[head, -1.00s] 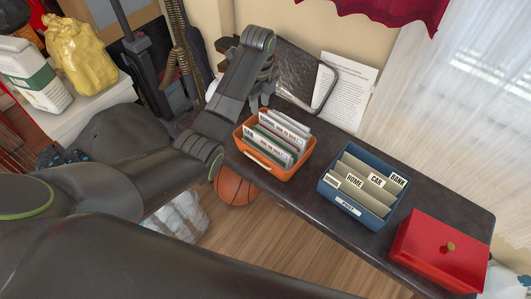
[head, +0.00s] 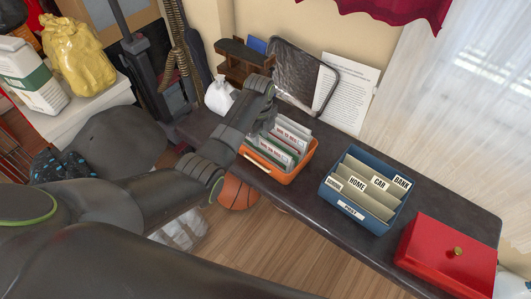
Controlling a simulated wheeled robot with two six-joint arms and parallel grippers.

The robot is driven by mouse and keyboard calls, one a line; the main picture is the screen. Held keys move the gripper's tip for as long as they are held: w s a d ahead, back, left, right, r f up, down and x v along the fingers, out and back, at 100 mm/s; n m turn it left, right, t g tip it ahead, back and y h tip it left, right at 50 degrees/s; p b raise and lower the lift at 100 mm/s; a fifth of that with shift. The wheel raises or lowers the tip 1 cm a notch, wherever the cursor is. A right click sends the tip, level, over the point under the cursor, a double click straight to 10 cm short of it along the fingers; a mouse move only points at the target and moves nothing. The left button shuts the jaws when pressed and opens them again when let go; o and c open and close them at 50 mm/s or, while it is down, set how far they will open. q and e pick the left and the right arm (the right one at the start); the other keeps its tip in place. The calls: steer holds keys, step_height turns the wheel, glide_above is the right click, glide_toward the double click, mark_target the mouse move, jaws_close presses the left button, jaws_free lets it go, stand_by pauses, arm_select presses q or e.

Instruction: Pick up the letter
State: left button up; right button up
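Several white letters (head: 291,138) with red printing stand upright in an orange tote (head: 283,174) on the dark desk. My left gripper (head: 270,114) is at the back left of this tote, by the upper ends of the letters. My own arm link covers the tote's left part and most of the gripper, so I cannot see whether its fingers are apart or touch a letter. A blue tote (head: 347,208) marked POST stands to the right. It holds tan dividers (head: 366,185) with labels such as HOME, CAR and BANK. My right gripper is out of view.
A red box (head: 447,257) with a round knob stands at the desk's right end. Behind the orange tote are a dark mesh tray (head: 304,72), a printed sheet (head: 346,95) and a small wooden shelf (head: 243,58). Bare desk (head: 400,221) shows between the blue tote and red box.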

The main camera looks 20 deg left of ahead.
arm_select(q)
steer(key=shift+f, duration=0.4)
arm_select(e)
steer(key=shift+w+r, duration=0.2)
arm_select(q)
jaws_close()
steer(key=shift+r, duration=0.15)
